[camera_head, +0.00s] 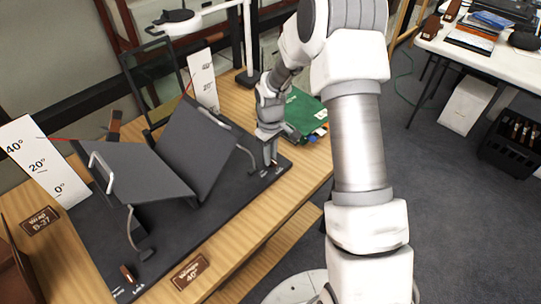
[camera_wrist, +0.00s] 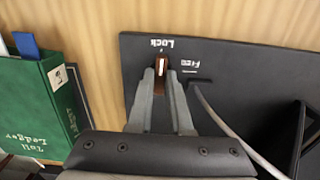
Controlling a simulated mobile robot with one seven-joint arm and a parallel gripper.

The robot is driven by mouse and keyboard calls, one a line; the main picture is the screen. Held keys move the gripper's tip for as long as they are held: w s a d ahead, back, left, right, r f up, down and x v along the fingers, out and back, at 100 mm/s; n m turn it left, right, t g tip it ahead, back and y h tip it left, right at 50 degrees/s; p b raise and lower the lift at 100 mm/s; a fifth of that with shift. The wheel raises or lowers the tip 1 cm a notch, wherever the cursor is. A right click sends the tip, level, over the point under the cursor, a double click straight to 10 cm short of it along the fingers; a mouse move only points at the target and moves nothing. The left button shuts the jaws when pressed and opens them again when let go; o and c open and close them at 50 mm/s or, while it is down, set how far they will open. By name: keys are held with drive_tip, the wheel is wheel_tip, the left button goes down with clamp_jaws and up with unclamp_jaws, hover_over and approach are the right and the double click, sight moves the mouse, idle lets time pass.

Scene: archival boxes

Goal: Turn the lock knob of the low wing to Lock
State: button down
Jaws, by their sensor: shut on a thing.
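A dark cradle with a left wing (camera_head: 135,170) and a right wing (camera_head: 205,145) stands on a black base board (camera_head: 185,232); both wings slope up from the middle. My gripper (camera_head: 270,163) reaches down to the board's right end, beside the right wing. In the wrist view, my gripper (camera_wrist: 161,75) is shut on a brown lock knob (camera_wrist: 161,65) with a white line. The line points at the printed word Lock; the word Free is to its right.
A green ledger (camera_wrist: 28,105) lies close to the board, left in the wrist view. Angle cards (camera_head: 43,160) and (camera_head: 203,82) stand by the wings. A lamp (camera_head: 248,45) stands behind. A plaque (camera_head: 190,270) lies on the wooden table's near edge.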

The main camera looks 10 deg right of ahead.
idle(0.4)
drive_tip(key=c, duration=0.8)
unclamp_jaws()
drive_tip(key=shift+c, duration=0.2)
wheel_tip(320, 180, up, 18)
drive_tip(key=p, duration=0.1)
drive_tip(key=shift+f, duration=0.25)
